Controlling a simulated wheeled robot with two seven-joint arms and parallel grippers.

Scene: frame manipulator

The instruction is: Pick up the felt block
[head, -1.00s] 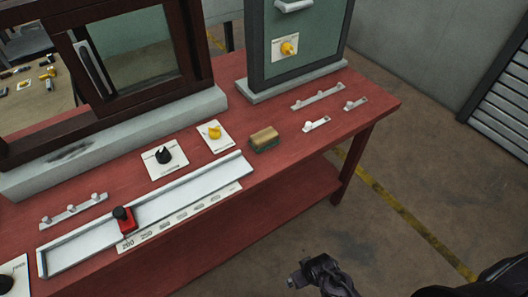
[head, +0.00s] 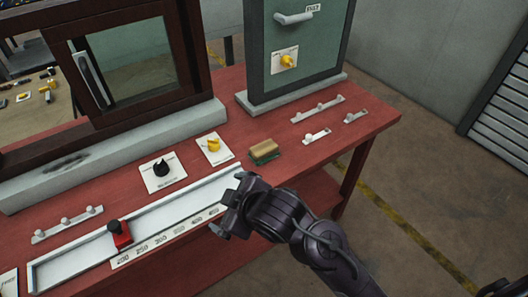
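The felt block (head: 264,151) is a small block with a tan top and a green lower part. It lies on the red table, right of the yellow knob's plate. My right gripper (head: 228,204) comes in from the lower right and is over the table's front edge, below and left of the block in the picture. Its two fingers look spread apart, with nothing seen between them. It is apart from the block, which is in full view. My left gripper is not in view.
A white slider rail with a red slider (head: 120,235) runs along the front of the red table (head: 340,140). Plates with a black knob (head: 162,168) and a yellow knob (head: 213,146) lie behind it.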

